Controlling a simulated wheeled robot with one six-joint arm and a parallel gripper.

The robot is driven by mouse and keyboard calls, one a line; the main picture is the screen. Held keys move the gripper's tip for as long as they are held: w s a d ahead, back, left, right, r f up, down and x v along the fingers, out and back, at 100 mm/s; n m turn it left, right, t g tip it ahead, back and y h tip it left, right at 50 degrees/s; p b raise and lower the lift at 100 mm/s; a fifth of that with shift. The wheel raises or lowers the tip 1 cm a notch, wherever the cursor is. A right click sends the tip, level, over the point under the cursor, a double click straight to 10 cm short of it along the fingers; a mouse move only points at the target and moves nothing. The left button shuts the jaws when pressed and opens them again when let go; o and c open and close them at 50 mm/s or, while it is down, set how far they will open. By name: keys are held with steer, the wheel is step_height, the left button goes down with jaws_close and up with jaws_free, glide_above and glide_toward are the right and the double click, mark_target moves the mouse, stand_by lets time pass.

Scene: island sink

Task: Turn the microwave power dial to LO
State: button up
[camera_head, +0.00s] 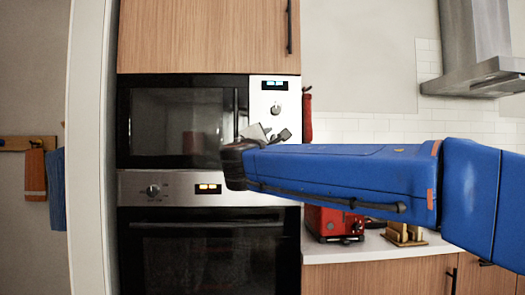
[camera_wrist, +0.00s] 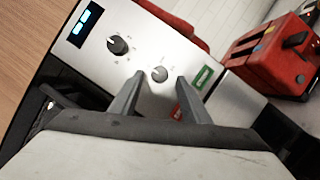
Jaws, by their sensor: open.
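The microwave (camera_head: 183,122) is built into the cabinet at centre-left, with a pale control panel on its right. A dark upper dial (camera_head: 276,108) sits below the lit display; it also shows in the wrist view (camera_wrist: 117,44). A silver lower dial (camera_wrist: 159,72) appears between and just beyond my fingertips in the wrist view; my gripper hides it in the head view. The dial markings are too small to read, so I cannot tell which is the power dial. My gripper (camera_head: 269,133), also in the wrist view (camera_wrist: 160,80), is open and empty; contact with the panel is unclear.
A green button (camera_wrist: 202,77) and a red button (camera_wrist: 177,113) sit beside the lower dial. An oven (camera_head: 205,250) with its own knob is below the microwave. A red toaster (camera_head: 335,222) stands on the counter to the right. The wooden cabinet (camera_head: 200,35) is above.

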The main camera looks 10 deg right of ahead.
steer(key=v, duration=1.5)
steer(key=shift+s, duration=0.25)
steer(key=shift+a+f, duration=0.1)
steer(key=s+d+f+m+g, duration=0.2)
steer(key=d+f+g, duration=0.1)
steer(key=d+f, duration=0.5)
steer(key=s+d+f+m+g+y, duration=0.1)
steer(key=s+d+f+m+g, duration=0.15)
steer(key=d+f, duration=0.5)
steer(key=s+d+f+m+g, duration=0.2)
steer(key=d+f+m+g, duration=0.3)
steer(key=f, duration=0.6)
steer(key=s+f+m+g+y, duration=0.1)
steer(key=s+f+m+y, duration=0.2)
steer(key=s+f, duration=0.5)
steer(key=s+f+m+g+y, duration=0.2)
steer(key=s+f+m+y, duration=0.2)
steer(key=s+f, duration=0.5)
step_height(320, 180, down, 4)
steer(key=shift+d+f+m, duration=0.2)
steer(key=shift+m, duration=0.55)
steer(key=shift+o, duration=0.2)
